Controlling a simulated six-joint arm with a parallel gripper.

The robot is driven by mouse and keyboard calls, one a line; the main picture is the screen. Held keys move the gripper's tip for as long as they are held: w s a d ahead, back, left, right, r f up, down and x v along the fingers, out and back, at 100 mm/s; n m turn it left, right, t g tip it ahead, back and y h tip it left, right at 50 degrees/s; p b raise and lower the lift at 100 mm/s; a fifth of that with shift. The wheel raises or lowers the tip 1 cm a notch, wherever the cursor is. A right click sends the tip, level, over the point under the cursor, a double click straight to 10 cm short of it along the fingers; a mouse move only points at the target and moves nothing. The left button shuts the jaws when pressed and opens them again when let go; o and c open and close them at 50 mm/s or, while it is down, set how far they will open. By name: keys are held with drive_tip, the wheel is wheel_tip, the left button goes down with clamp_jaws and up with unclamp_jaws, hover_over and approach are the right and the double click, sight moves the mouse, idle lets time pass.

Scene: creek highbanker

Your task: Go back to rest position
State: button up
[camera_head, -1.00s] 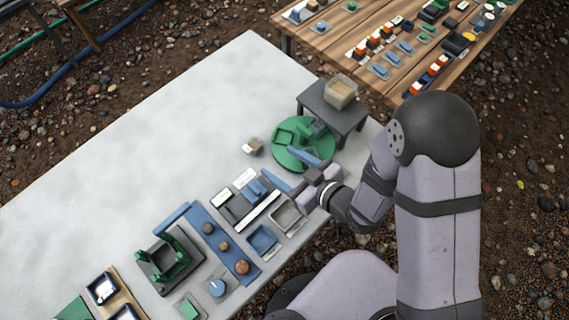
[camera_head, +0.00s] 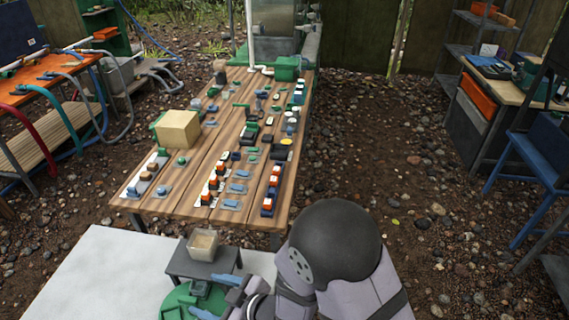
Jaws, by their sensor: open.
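My gripper (camera_head: 213,297) is at the bottom of the view, with its two blue fingers spread apart and nothing seen between them. It is over or beside the right part of a round green plate (camera_head: 174,301), which is cut off by the lower edge. I cannot tell its height above the plate. A small dark grey stand (camera_head: 187,266) is just behind the gripper, with an open beige box (camera_head: 203,243) on top. My arm comes in from the lower right and hides part of what lies behind it.
The pale table (camera_head: 95,275) has clear room at the left. Beyond it is a long wooden table (camera_head: 165,205) with many small parts and a tan block (camera_head: 178,129). An orange-topped bench (camera_head: 55,80) is left; a workbench (camera_head: 500,88) is right. Pebbly ground (camera_head: 400,170) lies between.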

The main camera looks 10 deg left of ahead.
drive_tip(key=w+d+r+m+t+h+p, duration=0.15)
drive_tip(key=w+d+m+h, duration=0.3)
drive_tip(key=w+d, duration=0.6)
drive_tip(key=s+d+r+m+h+p, duration=0.15)
drive_tip(key=d+m+h, duration=0.35)
drive_tip(key=d, duration=1.1)
drive_tip(key=s+d+r+m+g+h, duration=0.1)
drive_tip(key=s+d+r+m+g, duration=0.1)
drive_tip(key=s+d, duration=0.4)
drive_tip(key=s+d+r+m+g+h+p, duration=0.1)
drive_tip(key=s+d+r+m+g, duration=0.2)
drive_tip(key=s, duration=0.4)
drive_tip(key=shift+d+r+m+g, duration=0.25)
drive_tip(key=shift+d+m+g, duration=0.15)
drive_tip(key=shift+d, duration=1)
